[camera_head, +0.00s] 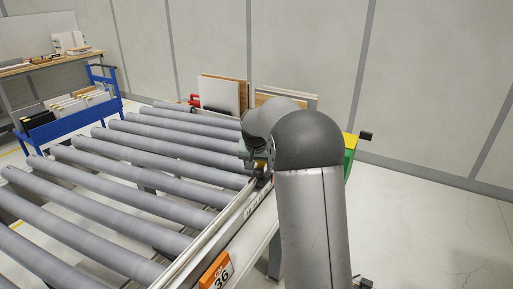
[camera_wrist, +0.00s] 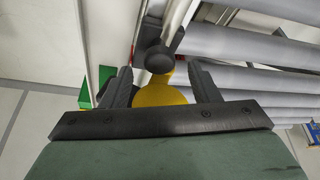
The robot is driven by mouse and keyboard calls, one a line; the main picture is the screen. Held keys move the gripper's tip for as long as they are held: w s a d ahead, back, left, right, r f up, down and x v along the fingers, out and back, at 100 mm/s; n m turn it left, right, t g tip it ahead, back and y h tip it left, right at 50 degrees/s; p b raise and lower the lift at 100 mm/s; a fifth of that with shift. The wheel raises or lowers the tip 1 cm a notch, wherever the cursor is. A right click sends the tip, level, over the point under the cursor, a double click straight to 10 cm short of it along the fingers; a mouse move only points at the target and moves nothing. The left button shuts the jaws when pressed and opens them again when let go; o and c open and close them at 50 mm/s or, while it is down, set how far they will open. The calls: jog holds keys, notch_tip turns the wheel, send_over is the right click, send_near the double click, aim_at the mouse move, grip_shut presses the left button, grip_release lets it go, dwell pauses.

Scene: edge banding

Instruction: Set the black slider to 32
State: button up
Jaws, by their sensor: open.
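In the wrist view, a black part with a round knob (camera_wrist: 159,61), likely the black slider, sits on the pale rail beside the rollers. My gripper (camera_wrist: 160,70) is open, with one finger on each side of the knob's near side and a gap on both sides. A yellow rounded part (camera_wrist: 160,95) shows between the fingers, nearer the palm. In the head view my arm hides most of the gripper and the slider. The pale rail (camera_head: 241,212) carries small scale marks too small to read. An orange sign (camera_head: 216,273) at its near end reads 36.
Grey conveyor rollers (camera_head: 130,188) fill the left and middle. Upright boards (camera_head: 222,95) stand behind the far end, near a red part (camera_head: 194,100). A green and yellow part (camera_head: 349,150) shows right of my arm. A blue cart (camera_head: 70,118) stands far left. Floor at right is clear.

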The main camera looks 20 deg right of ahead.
jog(key=b+v, duration=0.1)
jog(key=v, duration=1.4)
jog(key=shift+s+a, duration=0.1)
jog(key=shift+a, duration=0.05)
jog(key=s+a+f+n+g, duration=0.1)
jog(key=s+a+f, duration=0.3)
jog(key=s, duration=0.7)
jog(key=s+a+f+n+g+y, duration=0.1)
jog(key=s+a+f+n, duration=0.2)
jog(key=s, duration=0.8)
jog(key=s+a+f+n+g+y, duration=0.1)
jog(key=s+a+f+n, duration=0.1)
jog(key=s+a+f, duration=0.5)
jog(key=s+f, duration=0.3)
jog(key=s, duration=0.2)
